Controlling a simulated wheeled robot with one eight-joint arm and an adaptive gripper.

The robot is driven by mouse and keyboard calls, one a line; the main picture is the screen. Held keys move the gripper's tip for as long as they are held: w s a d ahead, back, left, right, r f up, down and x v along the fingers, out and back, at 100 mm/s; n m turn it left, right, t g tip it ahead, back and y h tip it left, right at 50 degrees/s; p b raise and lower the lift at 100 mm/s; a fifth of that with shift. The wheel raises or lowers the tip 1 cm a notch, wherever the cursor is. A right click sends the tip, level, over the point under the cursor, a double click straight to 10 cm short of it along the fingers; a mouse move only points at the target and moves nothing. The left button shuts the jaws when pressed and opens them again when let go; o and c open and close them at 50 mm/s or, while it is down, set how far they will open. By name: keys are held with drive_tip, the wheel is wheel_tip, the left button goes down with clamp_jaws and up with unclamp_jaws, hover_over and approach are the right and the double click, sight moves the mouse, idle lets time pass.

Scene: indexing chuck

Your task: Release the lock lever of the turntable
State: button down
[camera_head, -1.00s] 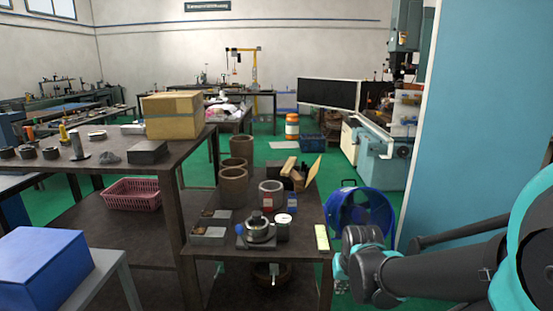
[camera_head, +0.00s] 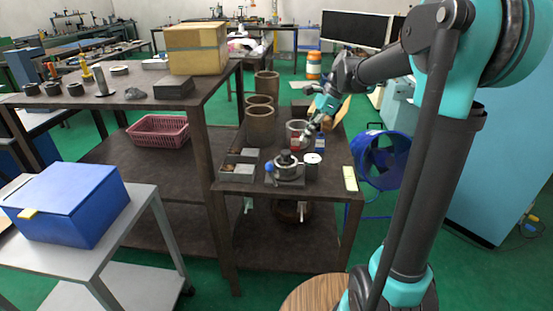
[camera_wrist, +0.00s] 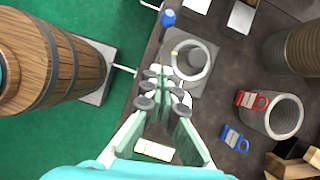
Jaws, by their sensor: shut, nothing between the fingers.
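The turntable (camera_head: 287,172) is a grey round chuck on a square plate, on the low dark bench. A blue knob (camera_head: 268,168) sits at its left side; I take it for the lock lever's end. In the wrist view the turntable's pale ring (camera_wrist: 208,62) and the blue knob (camera_wrist: 168,18) show beyond the fingertips. My gripper (camera_head: 308,131) is above the bench, behind and right of the turntable in the head view. In the wrist view my gripper (camera_wrist: 162,76) has its fingers close together and holds nothing. It appears apart from the knob.
A grey cylinder with a red tag (camera_wrist: 285,116) and a blue tag (camera_wrist: 234,139) are nearby. Metal blocks (camera_head: 238,170) lie to the left. A wooden barrel (camera_wrist: 45,60) stands beside the bench.

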approach(272, 175)
drive_tip(key=d+f, duration=0.2)
drive_tip(key=a, duration=0.2)
drive_tip(key=a+f, duration=0.1)
drive_tip(key=shift+w+a, duration=0.2)
drive_tip(key=shift+a, duration=0.2)
drive_tip(key=shift+a+f, duration=0.1)
drive_tip(key=shift+a, duration=1.05)
drive_tip(key=shift+s, duration=0.1)
